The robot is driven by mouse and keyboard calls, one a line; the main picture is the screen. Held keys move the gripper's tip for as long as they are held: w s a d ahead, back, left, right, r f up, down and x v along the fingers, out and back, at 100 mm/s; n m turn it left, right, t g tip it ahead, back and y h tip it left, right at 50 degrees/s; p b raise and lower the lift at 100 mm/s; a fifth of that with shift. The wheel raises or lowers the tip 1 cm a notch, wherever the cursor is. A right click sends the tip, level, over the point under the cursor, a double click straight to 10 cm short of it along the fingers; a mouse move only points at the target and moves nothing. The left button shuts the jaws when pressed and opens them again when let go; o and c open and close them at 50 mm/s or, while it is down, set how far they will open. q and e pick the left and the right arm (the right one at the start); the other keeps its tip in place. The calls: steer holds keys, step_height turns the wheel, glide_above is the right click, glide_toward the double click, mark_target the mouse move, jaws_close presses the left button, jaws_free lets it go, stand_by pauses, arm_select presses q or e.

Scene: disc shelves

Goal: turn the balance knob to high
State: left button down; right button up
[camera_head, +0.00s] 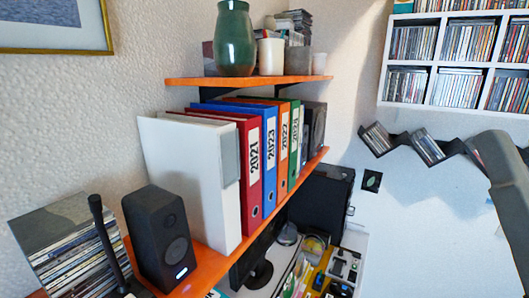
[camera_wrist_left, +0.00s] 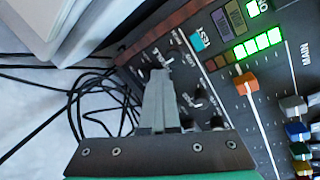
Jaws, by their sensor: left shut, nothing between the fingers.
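In the left wrist view, a dark mixer panel (camera_wrist_left: 232,118) with small black knobs fills the right half. One black knob (camera_wrist_left: 198,92) stands just right of my left gripper (camera_wrist_left: 158,76). Another dark knob (camera_wrist_left: 217,122) is lower, near the gripper's base. The grey fingers are shut together with nothing between them, and their tips lie over the panel's left part. The fingers hide part of the panel, and I cannot tell whether the tips touch a knob. The small lettering is too blurred to tell which knob is balance. My right gripper is not in view.
An orange fader (camera_wrist_left: 246,83), green lit blocks (camera_wrist_left: 258,44) and coloured fader caps (camera_wrist_left: 297,130) lie to the right on the panel. Black cables (camera_wrist_left: 88,100) loop at its left. The head view has an orange shelf (camera_head: 205,268) with binders (camera_head: 250,160) and a speaker (camera_head: 160,237).

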arm_select(q)
steer(key=shift+d+r+p, duration=0.1)
steer(key=shift+r+p, duration=0.05)
steer(key=shift+p, duration=0.2)
steer(key=shift+s+d, duration=0.1)
steer(key=shift+s, duration=0.05)
steer(key=p+v, duration=0.3)
steer(key=p, duration=0.1)
steer(key=w+p+v, duration=0.1)
steer(key=p+v, duration=0.1)
steer(key=shift+a+r, duration=0.3)
steer(key=shift+r, duration=0.15)
